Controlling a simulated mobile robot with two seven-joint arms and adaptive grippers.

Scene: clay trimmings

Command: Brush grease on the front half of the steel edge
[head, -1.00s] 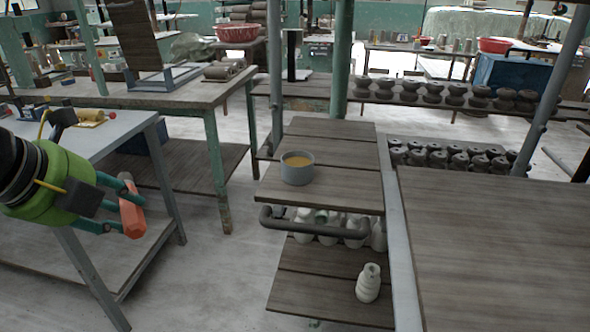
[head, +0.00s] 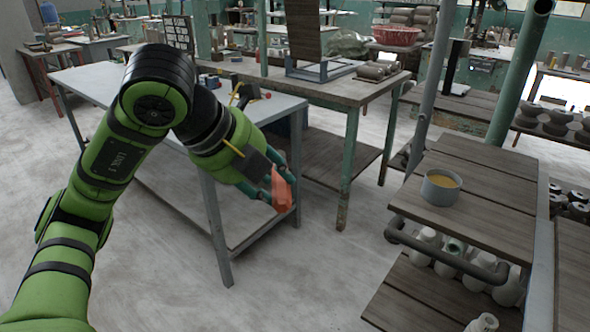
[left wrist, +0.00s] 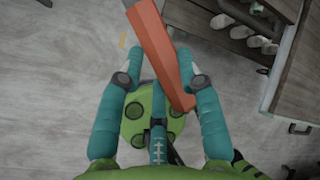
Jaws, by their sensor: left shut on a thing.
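My left gripper (head: 272,186) is shut on an orange-red bar-shaped thing (head: 282,190), held in the air beside the front right leg of a grey-topped table. In the left wrist view the left gripper (left wrist: 160,58) has the orange-red bar (left wrist: 158,45) tilted between its fingers. I cannot make out bristles on it. A grey pot (head: 440,190) with a yellow-brown filling, perhaps the grease, stands upright on a wooden shelf to the right, apart from the gripper. I cannot tell which edge is the steel edge. My right gripper is not in view.
The grey-topped table (head: 88,82) stands behind my left arm, with small tools near its right end. A wooden shelf unit (head: 480,170) with a bent grey pipe (head: 440,252) and white bottles is at right. The floor between them is clear.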

